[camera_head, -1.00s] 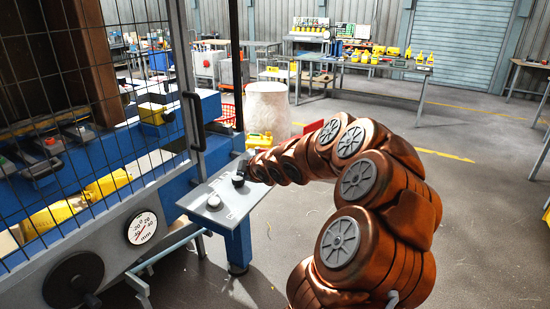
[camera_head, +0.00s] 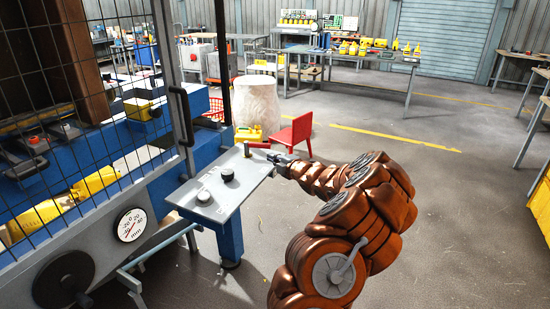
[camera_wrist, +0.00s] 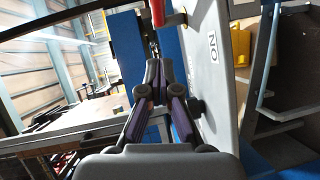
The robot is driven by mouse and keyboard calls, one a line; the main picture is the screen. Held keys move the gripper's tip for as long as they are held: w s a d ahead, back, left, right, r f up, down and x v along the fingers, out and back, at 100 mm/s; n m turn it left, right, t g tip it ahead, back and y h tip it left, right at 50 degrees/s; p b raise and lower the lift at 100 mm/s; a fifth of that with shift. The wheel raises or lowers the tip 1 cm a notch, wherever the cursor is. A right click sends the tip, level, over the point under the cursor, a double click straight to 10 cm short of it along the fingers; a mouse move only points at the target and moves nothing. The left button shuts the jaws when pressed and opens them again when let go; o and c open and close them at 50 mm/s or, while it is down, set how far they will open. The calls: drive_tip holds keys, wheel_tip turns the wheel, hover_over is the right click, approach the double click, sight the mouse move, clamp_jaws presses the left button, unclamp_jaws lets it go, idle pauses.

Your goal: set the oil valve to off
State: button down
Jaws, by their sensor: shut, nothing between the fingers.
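A small red-handled lever (camera_head: 258,145) with a dark stem stands at the far end of the grey control panel (camera_head: 238,196); it looks like the oil valve. In the wrist view its red handle (camera_wrist: 157,12) is at the top, beyond my fingertips, with an "ON" label (camera_wrist: 213,47) on the panel, seen rotated. My gripper (camera_head: 275,157) is beside the panel's far right edge, close to the lever. In the wrist view my gripper (camera_wrist: 158,68) is shut and empty, and a gap shows between its tips and the red handle. Any "off" label is not visible.
A caged blue machine with a dial (camera_head: 130,225) stands at left. A red chair (camera_head: 291,134) and a white barrel (camera_head: 257,105) stand beyond. The floor at right is open.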

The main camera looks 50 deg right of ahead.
drive_tip(key=p, duration=0.2)
approach(259, 146)
drive_tip(key=w+a, duration=0.2)
drive_tip(key=w, duration=0.1)
drive_tip(key=shift+w+a+f, duration=0.1)
drive_tip(key=shift+w+f, duration=0.1)
drive_tip(key=shift+w, duration=0.1)
drive_tip(key=shift+w+d, duration=0.2)
drive_tip(key=shift+w, duration=0.05)
drive_tip(key=shift+w+d+f+p, duration=0.2)
drive_tip(key=shift+w+d+p, duration=0.3)
drive_tip(key=shift+d, duration=0.25)
drive_tip(key=shift+w+d+f+p, duration=0.25)
drive_tip(key=shift+w+d+p, duration=0.2)
drive_tip(key=shift+d, duration=0.25)
drive_tip(key=shift+d+r+y, duration=0.1)
drive_tip(key=shift+y, duration=0.2)
